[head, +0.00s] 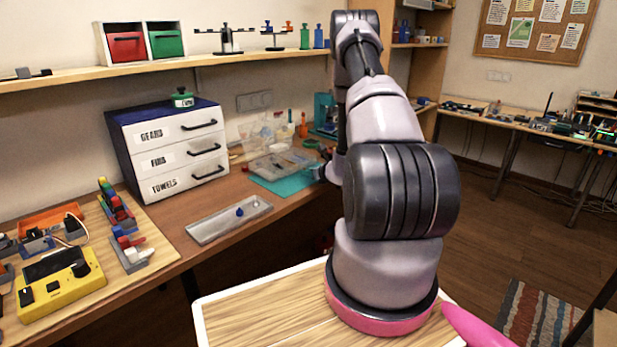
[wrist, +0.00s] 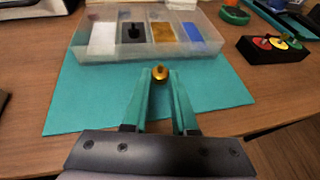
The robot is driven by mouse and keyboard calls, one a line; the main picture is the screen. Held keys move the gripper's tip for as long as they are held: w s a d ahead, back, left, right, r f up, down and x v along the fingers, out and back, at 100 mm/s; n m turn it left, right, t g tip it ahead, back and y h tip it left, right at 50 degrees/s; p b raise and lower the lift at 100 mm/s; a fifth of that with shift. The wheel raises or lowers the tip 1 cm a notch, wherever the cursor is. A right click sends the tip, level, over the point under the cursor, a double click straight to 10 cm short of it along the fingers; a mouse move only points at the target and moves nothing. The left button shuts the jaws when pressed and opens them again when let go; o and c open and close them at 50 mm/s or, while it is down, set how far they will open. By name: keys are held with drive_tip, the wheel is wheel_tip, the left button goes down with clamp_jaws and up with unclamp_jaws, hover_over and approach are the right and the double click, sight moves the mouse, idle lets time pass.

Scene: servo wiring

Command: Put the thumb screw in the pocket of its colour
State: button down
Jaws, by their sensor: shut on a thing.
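A gold thumb screw (wrist: 160,73) is held between the tips of my gripper (wrist: 159,80), whose two teal fingers are shut on it. It is in front of a clear divided box (wrist: 148,59) on a teal mat (wrist: 93,94). The box has a white pocket (wrist: 103,38), a black pocket (wrist: 124,36) with a dark screw-like piece in it, a gold-brown pocket (wrist: 166,41) and a blue pocket (wrist: 198,40). The box also shows in the head view (head: 283,164). My gripper is hidden there behind my arm.
A black holder (wrist: 275,50) with red, yellow and green knobs stands right of the mat. A green ring (wrist: 235,15) lies behind it. In the head view, a metal tray (head: 205,231) with a blue piece (head: 239,211) and a drawer cabinet (head: 140,145) are to the left.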

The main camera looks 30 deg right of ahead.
drive_tip(key=shift+f, duration=0.9)
drive_tip(key=c, duration=1.1)
unclamp_jaws()
drive_tip(key=shift+f, duration=0.15)
drive_tip(key=o, duration=0.4)
